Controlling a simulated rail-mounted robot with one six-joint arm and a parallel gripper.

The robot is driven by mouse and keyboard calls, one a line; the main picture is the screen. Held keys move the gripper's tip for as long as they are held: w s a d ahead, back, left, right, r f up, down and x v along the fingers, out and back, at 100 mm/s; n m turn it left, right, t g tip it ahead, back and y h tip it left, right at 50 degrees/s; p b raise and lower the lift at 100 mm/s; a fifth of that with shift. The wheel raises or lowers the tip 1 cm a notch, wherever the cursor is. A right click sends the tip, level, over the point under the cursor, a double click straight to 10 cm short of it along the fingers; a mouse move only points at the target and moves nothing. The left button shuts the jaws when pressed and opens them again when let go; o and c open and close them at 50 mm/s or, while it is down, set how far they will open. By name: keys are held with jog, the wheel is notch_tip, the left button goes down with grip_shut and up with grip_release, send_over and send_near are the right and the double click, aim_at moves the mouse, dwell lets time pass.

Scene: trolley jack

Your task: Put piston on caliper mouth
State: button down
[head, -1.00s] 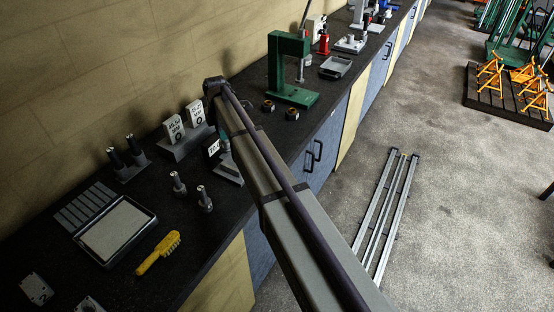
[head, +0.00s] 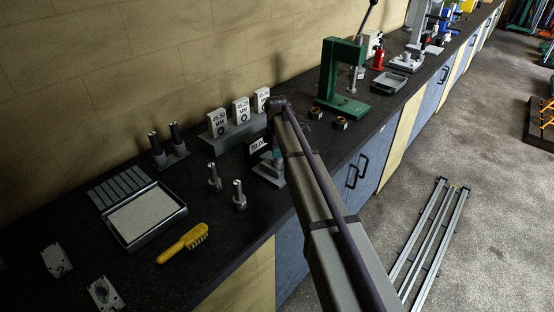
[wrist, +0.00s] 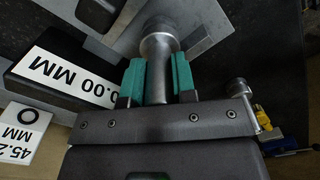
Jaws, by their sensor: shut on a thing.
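In the wrist view my gripper (wrist: 158,85) has green pads closed on both sides of a grey metal piston (wrist: 158,62) with a slim stem and a wider round head. The head lies over or against a pale grey metal part (wrist: 205,28), probably the caliper; I cannot tell whether they touch. A black display reading "0.00 MM" (wrist: 68,76) is beside it. In the head view the gauge stand with its display (head: 257,145) sits on the bench, my green-padded gripper (head: 277,156) close over it. The arm hides part of it, and the held piston is not clear there.
Two similar grey posts (head: 239,196) stand left of the gauge. Size cards in a rack (head: 240,110) and a black-post holder (head: 168,147) are behind. A tray (head: 146,215), yellow brush (head: 184,243) and green press (head: 340,78) are on the bench. Bare bench lies around the brush.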

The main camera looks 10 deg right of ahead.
jog(key=shift+p, duration=0.3)
jog(key=shift+f, duration=0.3)
jog(key=c, duration=0.9)
grip_release()
jog(key=shift+r, duration=0.1)
notch_tip(320, 180, up, 13)
jog(key=p, duration=1.2)
jog(key=shift+f, duration=0.25)
